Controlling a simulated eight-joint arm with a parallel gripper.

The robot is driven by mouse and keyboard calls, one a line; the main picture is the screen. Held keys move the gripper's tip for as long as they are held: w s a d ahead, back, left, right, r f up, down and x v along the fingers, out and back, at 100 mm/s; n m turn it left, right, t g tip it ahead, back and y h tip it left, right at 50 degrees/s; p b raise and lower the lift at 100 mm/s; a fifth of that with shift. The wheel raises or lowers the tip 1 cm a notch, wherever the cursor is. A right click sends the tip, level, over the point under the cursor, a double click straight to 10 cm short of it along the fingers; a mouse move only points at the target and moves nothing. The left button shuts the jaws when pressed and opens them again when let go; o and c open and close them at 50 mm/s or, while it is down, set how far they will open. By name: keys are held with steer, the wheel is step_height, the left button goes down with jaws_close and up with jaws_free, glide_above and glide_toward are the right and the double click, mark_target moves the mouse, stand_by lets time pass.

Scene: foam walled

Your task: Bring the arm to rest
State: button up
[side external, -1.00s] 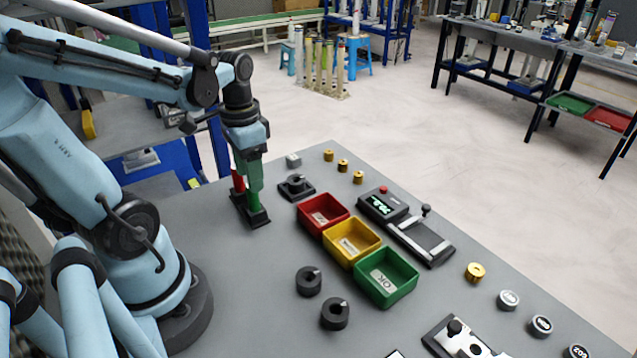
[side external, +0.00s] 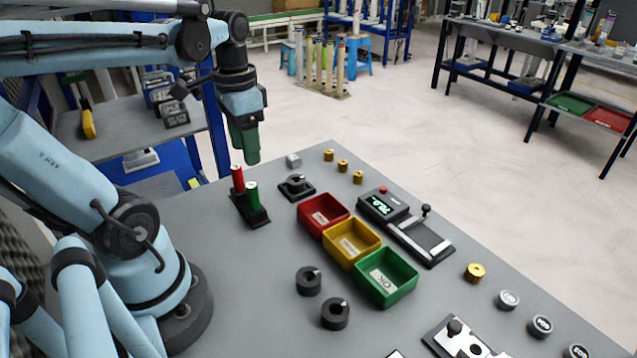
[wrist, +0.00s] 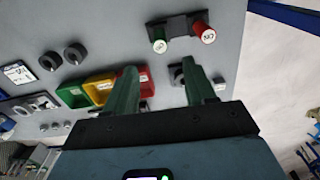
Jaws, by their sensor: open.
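My gripper (side external: 245,140) hangs above the back left of the grey table, clear of everything on it. In the wrist view its two green fingers (wrist: 163,88) stand apart with nothing between them. Below it in the side view, a black holder (side external: 250,213) carries a red cylinder (side external: 238,178) and a green cylinder (side external: 252,194), both upright. The red cylinder (wrist: 203,33) and green cylinder (wrist: 159,46) also show in the wrist view, apart from the fingers.
Red (side external: 322,214), yellow (side external: 352,243) and green (side external: 386,278) bins stand mid-table. A display unit (side external: 384,206) is behind them. Two black rings (side external: 335,314) lie in front. Several brass weights (side external: 343,166) line the back edge. A black fixture (side external: 297,187) stands near the holder.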

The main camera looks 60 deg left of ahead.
steer(key=w+d+f+t, duration=0.1)
steer(key=w+d+t, duration=0.5)
steer(key=d, duration=0.5)
steer(key=shift+w+d+f+t, duration=0.3)
steer(key=shift+d+f+t, duration=0.1)
steer(key=shift+t, duration=0.2)
